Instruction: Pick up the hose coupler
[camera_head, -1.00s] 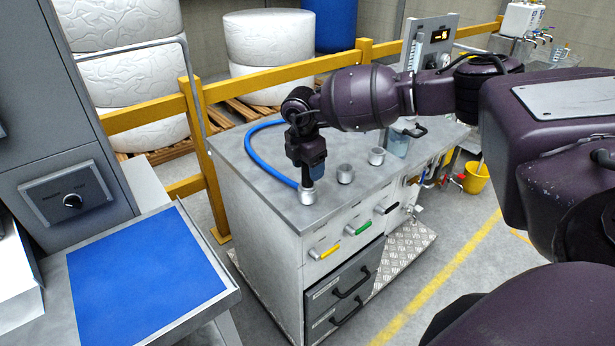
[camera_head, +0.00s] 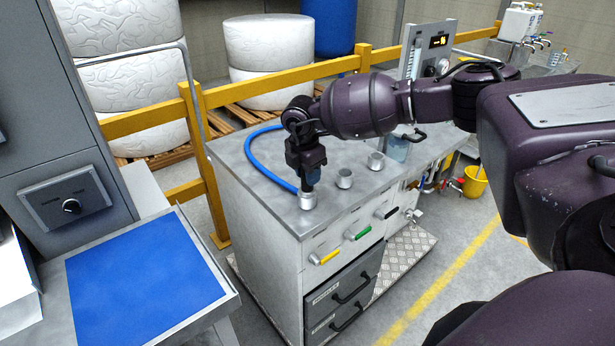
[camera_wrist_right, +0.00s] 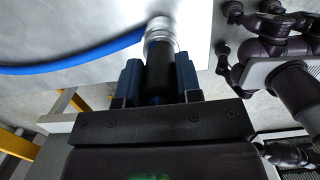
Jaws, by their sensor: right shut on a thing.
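The hose coupler (camera_wrist_right: 159,62) has a black grip and a silver collar, with the blue hose (camera_wrist_right: 70,65) leading up to it. In the wrist view my right gripper (camera_wrist_right: 159,80) has its blue-padded fingers on both sides of the black grip, shut on it. In the head view the gripper (camera_head: 308,182) points down at the front left corner of the cabinet top. Its fingers largely hide the grip there. My left gripper is not in view.
Yellow, green and black handles stick out of the cabinet front. A blue mat (camera_head: 145,283) lies at the left. A yellow rail (camera_head: 270,76) runs behind.

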